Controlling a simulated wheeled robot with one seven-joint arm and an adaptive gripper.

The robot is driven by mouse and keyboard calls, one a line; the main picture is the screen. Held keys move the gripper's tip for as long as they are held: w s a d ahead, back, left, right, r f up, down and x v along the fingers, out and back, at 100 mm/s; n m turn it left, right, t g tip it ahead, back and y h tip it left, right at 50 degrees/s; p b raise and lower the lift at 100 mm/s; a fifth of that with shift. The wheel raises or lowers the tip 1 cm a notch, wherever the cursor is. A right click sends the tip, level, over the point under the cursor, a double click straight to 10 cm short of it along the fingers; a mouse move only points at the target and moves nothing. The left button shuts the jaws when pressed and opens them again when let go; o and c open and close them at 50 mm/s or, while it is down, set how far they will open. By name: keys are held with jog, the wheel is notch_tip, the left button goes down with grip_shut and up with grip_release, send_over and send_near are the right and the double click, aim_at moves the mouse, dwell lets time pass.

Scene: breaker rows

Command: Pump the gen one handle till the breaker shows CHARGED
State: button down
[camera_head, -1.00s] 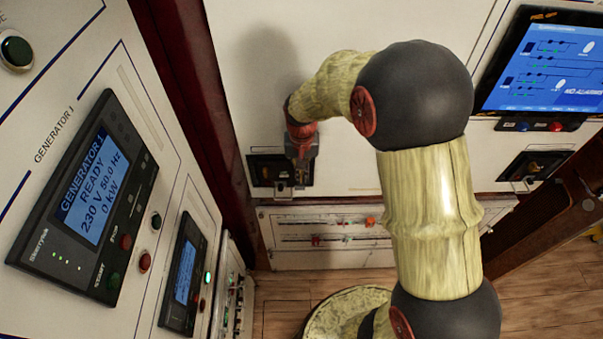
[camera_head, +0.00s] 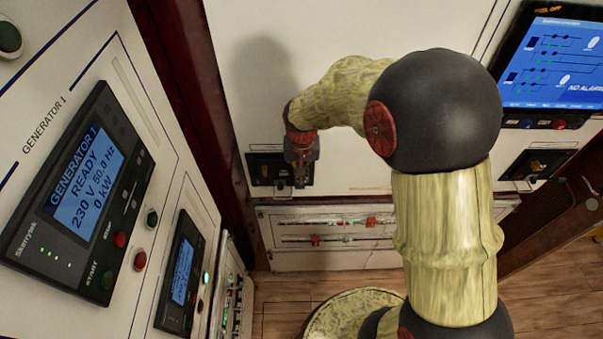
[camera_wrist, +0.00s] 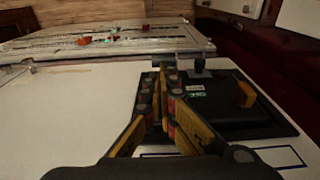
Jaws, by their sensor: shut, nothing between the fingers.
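The black breaker unit (camera_head: 262,168) is set in the white cabinet front, left of centre in the head view. My gripper (camera_head: 299,182) is in front of its right part and hides some of it. In the wrist view the breaker (camera_wrist: 235,125) has a yellow-orange part, a small grey lever-like handle (camera_wrist: 200,67) and small white and green labels too small to read. My gripper (camera_wrist: 163,78) is shut and empty, its tips just left of the handle. I cannot tell whether they touch it.
The Generator 1 screen (camera_head: 85,190) reads READY, 230 V, 50.0 Hz, 0 kW. A second black breaker unit (camera_head: 537,165) is on the right, below a blue screen (camera_head: 553,62). A panel with red parts (camera_head: 330,247) lies below the breaker.

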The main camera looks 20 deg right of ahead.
aim_at(302, 188)
jog(key=shift+s+a+f+t+b, duration=0.2)
jog(key=shift+s+f+t+b, duration=0.25)
jog(key=shift+b, duration=0.9)
jog(key=s+t+b, duration=0.1)
jog(key=b, duration=0.2)
jog(key=s+f+t+h+b, duration=0.1)
jog(key=b, duration=0.3)
jog(key=shift+a+f+t, duration=0.15)
jog(key=shift+a+t, duration=0.15)
jog(key=shift+t, duration=0.05)
jog(key=shift+s+a+f+b, duration=0.1)
jog(key=shift+s+f+b, duration=0.25)
jog(key=shift+b, duration=0.7)
jog(key=shift+s+a+f+b, duration=0.15)
jog(key=shift+s+f+b, duration=0.35)
jog(key=shift+b, duration=0.45)
dwell(1.2)
jog(key=shift+r, duration=0.1)
dwell(0.5)
